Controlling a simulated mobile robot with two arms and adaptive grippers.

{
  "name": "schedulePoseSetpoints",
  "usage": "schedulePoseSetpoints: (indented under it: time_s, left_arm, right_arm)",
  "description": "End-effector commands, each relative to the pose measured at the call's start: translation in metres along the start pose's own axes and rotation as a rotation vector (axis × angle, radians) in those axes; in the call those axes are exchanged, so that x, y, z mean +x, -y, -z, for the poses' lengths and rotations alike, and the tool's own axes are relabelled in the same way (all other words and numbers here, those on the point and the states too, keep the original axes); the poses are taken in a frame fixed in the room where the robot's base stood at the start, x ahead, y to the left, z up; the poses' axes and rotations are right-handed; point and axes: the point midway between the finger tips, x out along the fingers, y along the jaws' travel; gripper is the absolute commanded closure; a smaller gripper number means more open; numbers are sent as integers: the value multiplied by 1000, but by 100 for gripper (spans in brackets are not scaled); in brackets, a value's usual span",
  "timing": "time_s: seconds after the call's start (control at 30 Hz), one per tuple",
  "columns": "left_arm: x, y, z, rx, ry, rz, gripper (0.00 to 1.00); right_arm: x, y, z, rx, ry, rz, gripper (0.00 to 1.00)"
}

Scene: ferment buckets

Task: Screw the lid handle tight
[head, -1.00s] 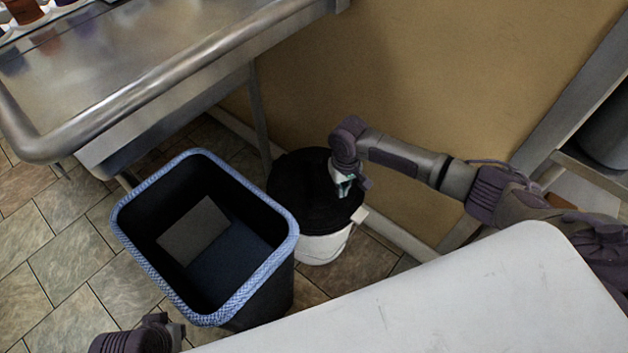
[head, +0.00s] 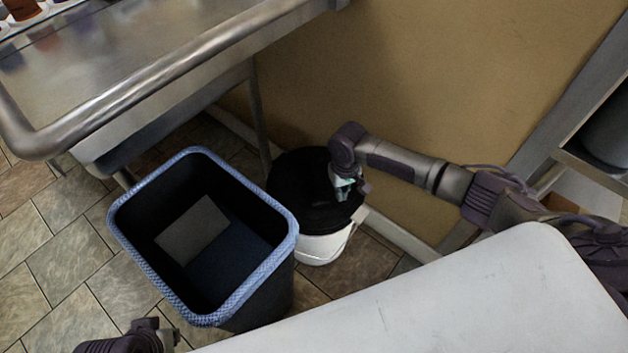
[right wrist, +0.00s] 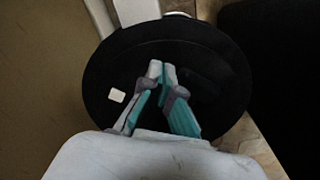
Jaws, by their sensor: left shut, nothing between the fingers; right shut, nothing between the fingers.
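A white bucket (head: 322,249) with a round black lid (head: 298,190) stands on the floor by the wall. The lid fills the middle of the right wrist view (right wrist: 210,60), with a small white label (right wrist: 117,95) on it. I cannot make out a separate lid handle; the black surface is dark and partly covered by my gripper. My right gripper (head: 345,190) points down over the right part of the lid. Its fingers are together and empty in the right wrist view (right wrist: 160,72); contact with the lid is unclear. My left gripper (head: 170,338) is at the bottom edge, shut and empty.
A dark bin with a blue rim (head: 258,275) stands close to the bucket's left. A metal sink counter (head: 150,75) is at upper left, with its leg behind the bin. The wall (head: 420,80) is close behind the bucket. Tiled floor (head: 60,270) is open at left.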

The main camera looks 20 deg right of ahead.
Motion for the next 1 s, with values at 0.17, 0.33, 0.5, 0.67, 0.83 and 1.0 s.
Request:
schedulePoseSetpoints:
  time_s: [0.17, 0.33, 0.5, 0.67, 0.83, 1.0]
  left_arm:
    - [-3, 1, 2, 1, -16, 3, 100]
    - [4, 2, -1, 4, -9, 5, 100]
    - [6, 2, -1, 5, -10, 7, 100]
    - [7, 2, -1, 5, -11, 7, 100]
    - [6, 2, 0, 5, -12, 7, 100]
    - [3, 2, 1, 3, -12, 6, 100]
  right_arm:
    - [10, 0, 0, 1, 0, 0, 100]
    - [19, 0, 0, 1, -1, 0, 100]
    - [26, 0, 0, 1, 0, 0, 100]
    - [27, 0, 0, 0, 0, -1, 100]
    - [26, 0, 0, 0, 0, -1, 100]
    - [25, 2, -1, 0, 1, 0, 100]
